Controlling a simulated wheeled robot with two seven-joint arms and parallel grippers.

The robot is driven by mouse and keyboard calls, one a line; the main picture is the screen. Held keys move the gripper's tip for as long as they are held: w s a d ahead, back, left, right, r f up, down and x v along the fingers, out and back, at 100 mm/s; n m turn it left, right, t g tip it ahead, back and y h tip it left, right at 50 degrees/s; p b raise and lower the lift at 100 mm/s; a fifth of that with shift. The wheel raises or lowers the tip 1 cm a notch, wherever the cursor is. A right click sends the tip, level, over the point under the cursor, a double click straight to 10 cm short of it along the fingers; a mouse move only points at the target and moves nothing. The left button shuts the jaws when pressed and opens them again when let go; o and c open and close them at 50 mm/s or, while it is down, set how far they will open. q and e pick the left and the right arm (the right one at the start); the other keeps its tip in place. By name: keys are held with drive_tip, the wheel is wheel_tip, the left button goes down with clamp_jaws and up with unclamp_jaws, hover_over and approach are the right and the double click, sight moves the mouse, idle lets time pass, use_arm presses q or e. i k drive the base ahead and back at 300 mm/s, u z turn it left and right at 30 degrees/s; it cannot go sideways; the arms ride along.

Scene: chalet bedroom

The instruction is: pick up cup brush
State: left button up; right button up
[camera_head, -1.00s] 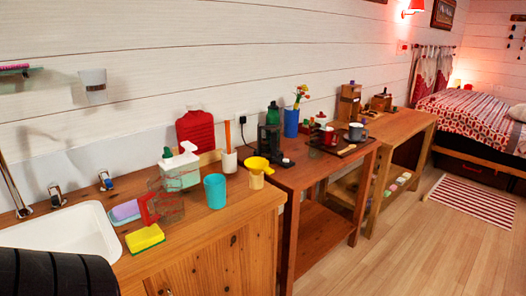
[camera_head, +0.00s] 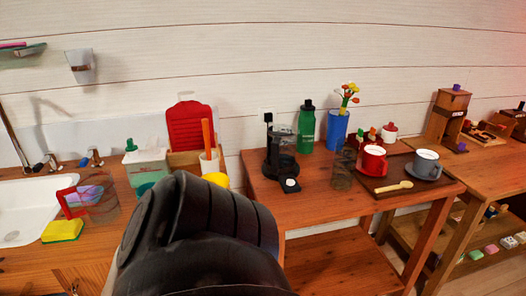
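An upright orange handle (camera_head: 207,139) rises from a white holder (camera_head: 209,163) on the wooden sink counter, beside the red ribbed board. It may be the cup brush; any bristles are hidden. A large dark ridged part of my arm comes up from the bottom middle and covers the counter in front of the holder. No fingertips of either gripper show. Only the top of a yellow cup (camera_head: 216,180) shows behind my arm.
The counter also holds a white sink (camera_head: 30,205), a yellow sponge (camera_head: 63,230), a clear red-handled jug (camera_head: 100,204) and a red board (camera_head: 189,126). The table at right holds a black coffee maker (camera_head: 276,150), a green bottle (camera_head: 306,130), a blue vase (camera_head: 337,130) and a dark tray (camera_head: 400,189) with mugs.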

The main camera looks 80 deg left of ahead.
sight(205, 123)
drive_tip(key=z, duration=0.05)
drive_tip(key=i, duration=0.1)
drive_tip(key=u, duration=1.75)
